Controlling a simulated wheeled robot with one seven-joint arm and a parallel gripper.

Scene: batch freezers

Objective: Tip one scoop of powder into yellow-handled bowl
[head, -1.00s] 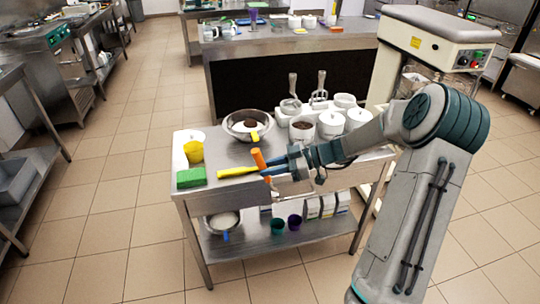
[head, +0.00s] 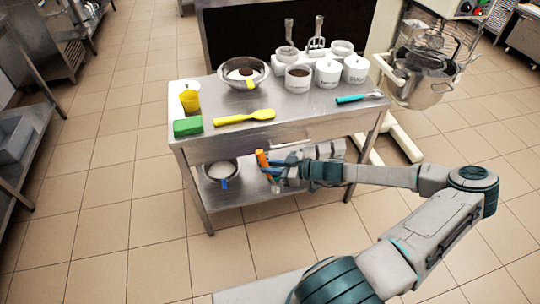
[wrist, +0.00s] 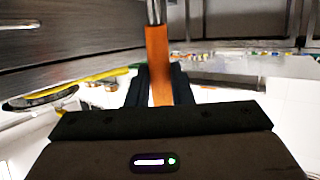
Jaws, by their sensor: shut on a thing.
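The steel bowl with a yellow handle (head: 243,72) stands at the back of the table top. White stuff and a brown heap show inside it. My gripper (head: 268,166) is in front of the table, below the level of its top, near the lower shelf. It is shut on an orange-handled tool (head: 262,158). In the wrist view the orange handle (wrist: 159,65) stands between the fingers, with a metal shaft above it; the tool's head is out of view. A white canister of brown powder (head: 299,78) stands right of the bowl.
A yellow spatula (head: 245,117), green sponge (head: 187,127), yellow cup (head: 189,101) and teal-handled tool (head: 358,97) lie or stand on the table top (head: 300,108). Lidded white canisters (head: 327,74) stand at the right. A blue-handled bowl (head: 220,171) sits on the lower shelf.

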